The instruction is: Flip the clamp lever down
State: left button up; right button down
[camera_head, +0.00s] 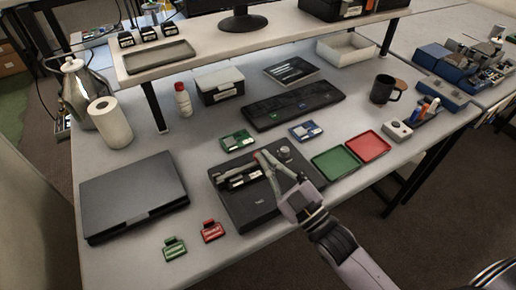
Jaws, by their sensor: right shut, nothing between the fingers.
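A black fixture (248,214) lies on the grey table near its front middle. A clamp (238,177) with pale metal parts sits on its left rear portion. A small reddish piece, perhaps the lever's tip (257,157), shows at the clamp's right end, beside my fingertips. The lever's exact angle cannot be told, as my fingers partly cover that area. My right gripper (266,158) reaches in from the lower right over the fixture. Its fingers are shut with nothing between them. Whether they touch the lever cannot be told. My left gripper is not in view.
A closed laptop (134,190) lies to the left. Green (174,248) and red (212,231) small parts lie in front. Green (335,162) and red (374,146) trays lie to the right. Circuit boards (238,141) and a keyboard (293,109) lie behind. A raised shelf (260,36) spans the back.

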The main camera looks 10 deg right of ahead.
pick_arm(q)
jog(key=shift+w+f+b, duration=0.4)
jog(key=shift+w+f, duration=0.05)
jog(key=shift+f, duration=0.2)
pick_arm(e)
jog(key=v, duration=0.3)
jog(key=shift+s+a+f, duration=0.1)
jog(key=shift+s, duration=0.4)
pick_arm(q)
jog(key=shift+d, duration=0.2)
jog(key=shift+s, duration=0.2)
